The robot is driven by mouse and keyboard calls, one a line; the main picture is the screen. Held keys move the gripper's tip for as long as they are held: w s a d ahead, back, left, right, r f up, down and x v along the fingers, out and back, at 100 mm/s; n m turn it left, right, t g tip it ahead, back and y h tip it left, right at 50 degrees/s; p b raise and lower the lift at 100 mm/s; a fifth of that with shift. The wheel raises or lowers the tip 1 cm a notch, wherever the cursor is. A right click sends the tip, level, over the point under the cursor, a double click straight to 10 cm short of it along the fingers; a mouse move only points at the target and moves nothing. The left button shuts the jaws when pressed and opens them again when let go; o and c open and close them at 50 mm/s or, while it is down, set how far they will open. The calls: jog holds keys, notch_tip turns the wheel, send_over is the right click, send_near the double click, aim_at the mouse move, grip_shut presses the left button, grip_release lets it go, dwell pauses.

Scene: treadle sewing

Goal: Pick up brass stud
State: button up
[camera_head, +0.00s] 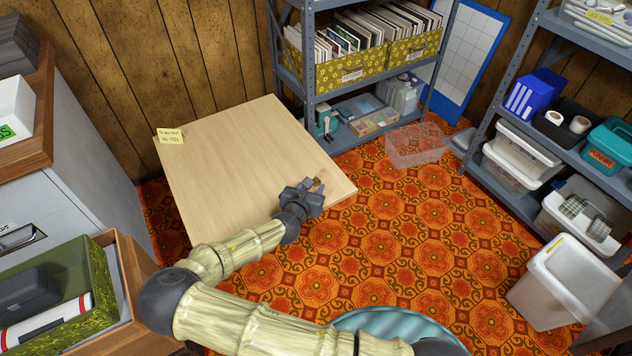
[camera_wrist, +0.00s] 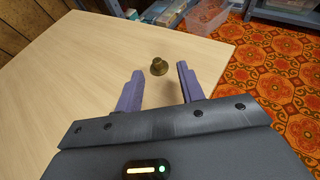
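The brass stud (camera_wrist: 159,67) is a small, dark golden piece with a round top and a wider base. It stands on the light wooden table (camera_wrist: 75,65) near its right edge. My gripper (camera_wrist: 158,78) is open, with its two purple fingers apart. In the wrist view the stud shows just beyond the fingertips, between their lines, and nothing is held. In the head view my gripper (camera_head: 312,187) is over the right part of the table (camera_head: 215,165), and the stud (camera_head: 318,184) is partly hidden by it.
A yellow note (camera_head: 169,136) lies at the table's left corner. A metal shelf (camera_head: 308,75) with files stands behind the table. A clear bin (camera_head: 415,145) is on the patterned orange floor. The rest of the tabletop is clear.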

aim_at(316, 179)
jog(key=b+x, duration=0.1)
jog(key=x, duration=0.1)
jog(key=b+x, duration=0.1)
jog(key=x, duration=0.1)
jog(key=shift+w+a+f+b, duration=0.15)
jog(key=shift+f+b, duration=0.2)
jog(key=shift+w, duration=0.35)
grip_shut()
